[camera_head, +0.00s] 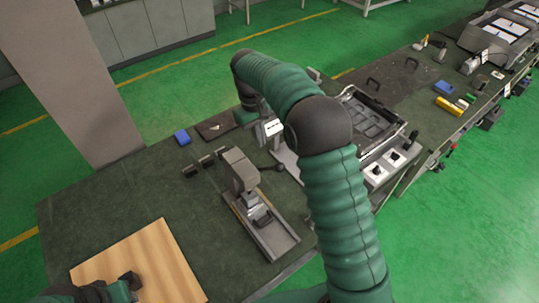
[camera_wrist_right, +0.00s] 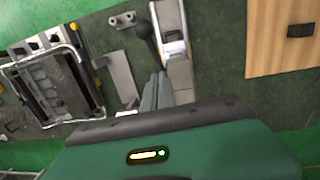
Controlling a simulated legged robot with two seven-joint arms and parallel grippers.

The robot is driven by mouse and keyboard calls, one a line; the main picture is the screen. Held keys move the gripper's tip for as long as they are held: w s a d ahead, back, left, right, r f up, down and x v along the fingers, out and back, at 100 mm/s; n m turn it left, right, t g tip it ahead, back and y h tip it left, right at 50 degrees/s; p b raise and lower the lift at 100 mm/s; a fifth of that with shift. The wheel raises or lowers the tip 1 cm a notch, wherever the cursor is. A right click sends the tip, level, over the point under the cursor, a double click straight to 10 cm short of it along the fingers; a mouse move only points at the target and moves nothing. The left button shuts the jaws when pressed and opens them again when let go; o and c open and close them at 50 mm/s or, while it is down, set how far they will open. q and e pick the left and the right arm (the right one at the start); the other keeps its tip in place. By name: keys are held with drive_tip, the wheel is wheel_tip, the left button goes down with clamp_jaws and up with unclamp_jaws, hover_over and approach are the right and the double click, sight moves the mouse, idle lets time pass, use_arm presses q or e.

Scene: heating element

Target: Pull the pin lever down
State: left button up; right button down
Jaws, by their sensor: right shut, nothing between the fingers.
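A dark lever with a round black knob (camera_wrist_right: 143,29) shows in the right wrist view, beside a pale metal fixture (camera_wrist_right: 174,45). I take it for the pin lever. In the head view a grey upright press-like fixture (camera_head: 240,172) stands on a long metal base (camera_head: 274,238). My right gripper (camera_wrist_right: 156,92) is shut and empty, its fingertips just below the lever in the wrist picture; contact cannot be told. In the head view my right arm hides much of the area around it. My left gripper (camera_head: 124,287) is at the lower left over a wooden board; its fingers are unclear.
The wooden board (camera_head: 150,262) lies at the front left of the dark table. A blue block (camera_head: 182,137) sits near the far edge. A wire-framed tray (camera_head: 373,120) and switch boxes (camera_head: 376,174) stand to the right of the fixture, partly behind my right arm.

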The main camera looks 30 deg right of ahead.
sight(269, 168)
drive_tip(key=s+f+p, duration=0.1)
drive_tip(key=f, duration=0.1)
drive_tip(key=s+d+f+p, duration=0.1)
drive_tip(key=f, duration=0.3)
drive_tip(key=shift+s+d+f+p, duration=0.1)
drive_tip(key=shift+s+d+p, duration=0.05)
drive_tip(key=shift+s+p, duration=0.25)
drive_tip(key=shift+s+d+f, duration=0.1)
drive_tip(key=shift+s+f, duration=0.15)
drive_tip(key=shift+s, duration=0.05)
drive_tip(key=shift+w+f, duration=0.1)
